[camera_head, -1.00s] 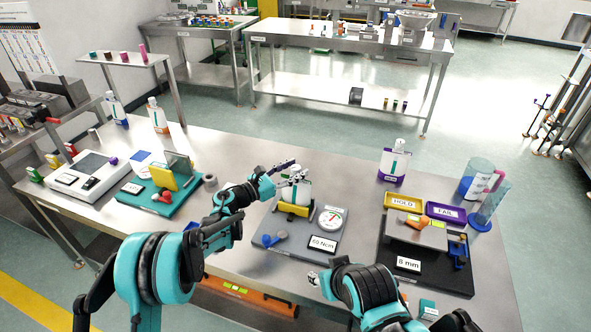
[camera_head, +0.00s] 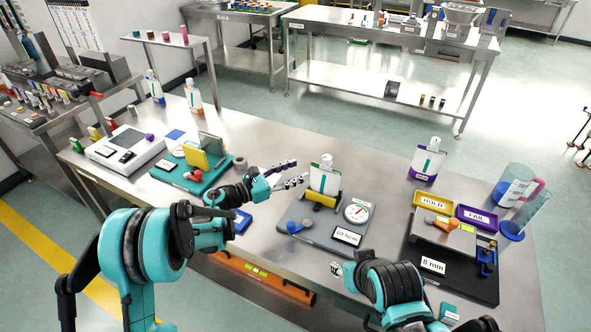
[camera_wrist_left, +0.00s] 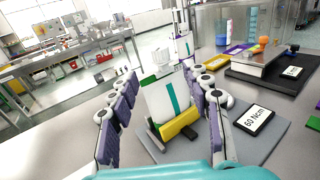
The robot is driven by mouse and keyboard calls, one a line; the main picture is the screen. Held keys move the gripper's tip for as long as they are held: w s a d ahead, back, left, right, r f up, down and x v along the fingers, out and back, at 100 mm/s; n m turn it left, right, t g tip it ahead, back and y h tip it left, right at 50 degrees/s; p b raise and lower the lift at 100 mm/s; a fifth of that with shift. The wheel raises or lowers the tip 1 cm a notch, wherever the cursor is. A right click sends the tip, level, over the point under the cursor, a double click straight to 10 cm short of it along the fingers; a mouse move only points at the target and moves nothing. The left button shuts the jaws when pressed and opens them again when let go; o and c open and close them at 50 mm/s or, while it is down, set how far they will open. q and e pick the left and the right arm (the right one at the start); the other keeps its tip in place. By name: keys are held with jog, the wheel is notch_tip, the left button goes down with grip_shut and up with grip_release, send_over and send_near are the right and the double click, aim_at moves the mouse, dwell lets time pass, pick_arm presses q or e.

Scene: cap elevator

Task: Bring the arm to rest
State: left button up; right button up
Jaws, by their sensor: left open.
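My left gripper (camera_head: 298,172) is open and empty, just left of a white bottle (camera_head: 325,179) with a green stripe. The bottle stands upright in a yellow holder (camera_head: 322,200) on the grey station marked 60 Ncm (camera_head: 318,236). In the left wrist view the open fingers (camera_wrist_left: 158,72) spread to either side of the bottle (camera_wrist_left: 168,99) in the picture, with the bottle beyond them. In the head view there is a small gap between fingertips and bottle. My right gripper (camera_head: 337,268) shows only in small part at the front edge, largely hidden by its arm.
A dial gauge (camera_head: 357,212) sits right of the holder. A teal station (camera_head: 190,178) and a white device (camera_head: 125,149) stand left. A black 8 mm station (camera_head: 470,282), HOLD and FAIL trays (camera_head: 479,217), a purple-labelled bottle (camera_head: 427,160) and clear cylinders (camera_head: 513,185) stand right.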

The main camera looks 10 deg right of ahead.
pick_arm(q)
jog(key=w+a+r+n+t+y, duration=0.1)
jog(key=a+r+n+t+y, duration=0.1)
jog(key=a+r+n+t, duration=0.45)
jog(key=w+a+r+n+t+y, duration=0.2)
jog(key=a+r+n+t+y, duration=0.15)
jog(key=r+n, duration=0.55)
jog(key=s+a+r+n+t+y, duration=0.1)
jog(key=s+a+r+n+y, duration=0.1)
jog(key=a+n+y, duration=0.4)
jog(key=s+a+r+n+y, duration=0.2)
jog(key=s+a+n+y, duration=0.1)
jog(key=a+n, duration=0.45)
jog(key=s+a+f+n+g+y, duration=0.2)
jog(key=s+a+f+n, duration=0.15)
jog(key=s+n, duration=0.25)
jog(key=s+a+f+n+g+y, duration=0.2)
jog(key=s+a+f+n, duration=0.15)
jog(key=s+n, duration=0.25)
jog(key=s+d+f+n+g+h, duration=0.1)
jog(key=s+f+n+g, duration=0.2)
jog(key=s+f, duration=0.4)
jog(key=s+d+f+n+g+h, duration=0.1)
jog(key=s+d+f+n+g, duration=0.1)
jog(key=s+f+n+g, duration=0.2)
jog(key=s+f+n, duration=0.1)
jog(key=s+f, duration=0.2)
jog(key=s, duration=0.4)
jog(key=shift+d, duration=0.2)
